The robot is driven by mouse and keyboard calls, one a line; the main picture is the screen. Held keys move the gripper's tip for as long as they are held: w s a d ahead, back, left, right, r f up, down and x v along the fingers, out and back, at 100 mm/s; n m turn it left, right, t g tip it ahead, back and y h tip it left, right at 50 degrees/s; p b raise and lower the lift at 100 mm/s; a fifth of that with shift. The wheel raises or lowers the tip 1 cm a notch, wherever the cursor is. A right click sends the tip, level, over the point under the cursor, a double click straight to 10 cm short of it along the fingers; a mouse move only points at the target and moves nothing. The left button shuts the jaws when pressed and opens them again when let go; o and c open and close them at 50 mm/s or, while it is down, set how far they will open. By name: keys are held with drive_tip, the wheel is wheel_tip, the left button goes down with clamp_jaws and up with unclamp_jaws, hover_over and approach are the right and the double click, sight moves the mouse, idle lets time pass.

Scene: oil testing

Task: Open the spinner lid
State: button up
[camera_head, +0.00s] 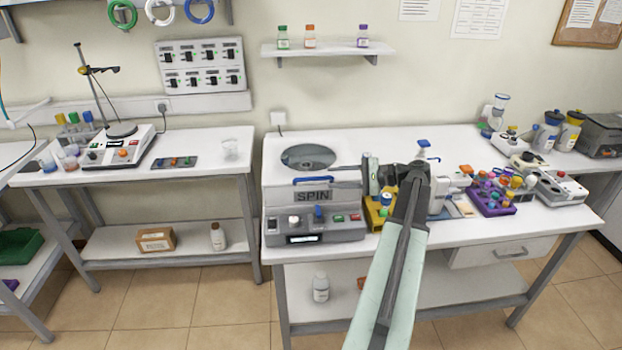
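The spinner (314,212) is a white and grey box marked SPIN on the middle table. Its lid (275,170) lies flat and shut on top, with a round dark window (308,157). A blue handle (312,181) runs along the lid's front edge. My gripper (336,176) reaches in from the right and points left, its two grey fingers apart. The fingertips are at the right end of the blue handle. I cannot tell whether they touch it. My arm hides part of the table to the right of the spinner.
Right of the spinner stand a yellow rack (376,218), a white instrument (440,198) and a purple rack (492,202) of colourful caps. A shelf (328,49) with small bottles hangs above. The air over the lid is free.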

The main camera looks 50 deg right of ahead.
sight(320, 178)
drive_tip(key=b+x, duration=0.1)
drive_tip(key=x, duration=0.7)
clamp_jaws()
idle(1.2)
